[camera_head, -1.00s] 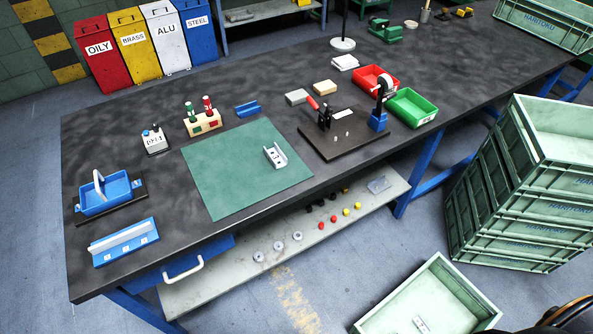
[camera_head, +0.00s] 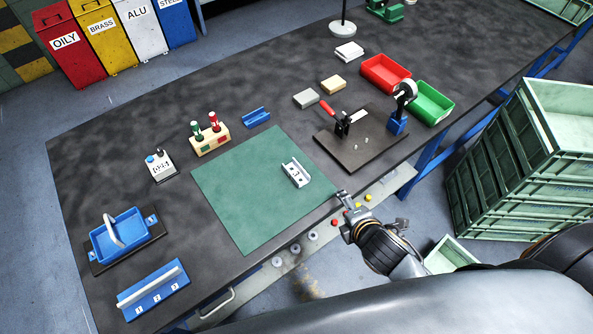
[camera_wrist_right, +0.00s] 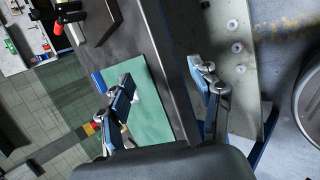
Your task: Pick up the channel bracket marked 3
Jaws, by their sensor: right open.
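The light metal channel bracket (camera_head: 296,173) lies on the green mat (camera_head: 245,205), near its right side. Its mark is too small to read surely. My right gripper (camera_head: 350,208) is open and empty at the front edge of the table, to the right of and nearer than the bracket, apart from it. In the right wrist view the open fingers (camera_wrist_right: 165,95) spread over the table edge. There a pale bit of the bracket (camera_wrist_right: 136,96) shows beside one finger, which seems to hide the rest. My left gripper is in neither view.
A dark board with a red-handled clamp (camera_head: 343,122) stands right of the mat. Behind are a blue channel piece (camera_head: 256,118) and a bottle block (camera_head: 210,142). A blue rack numbered 1, 2, 3 (camera_head: 153,290) and a blue basket (camera_head: 119,235) are at the left. Green crates (camera_head: 535,170) stand at right.

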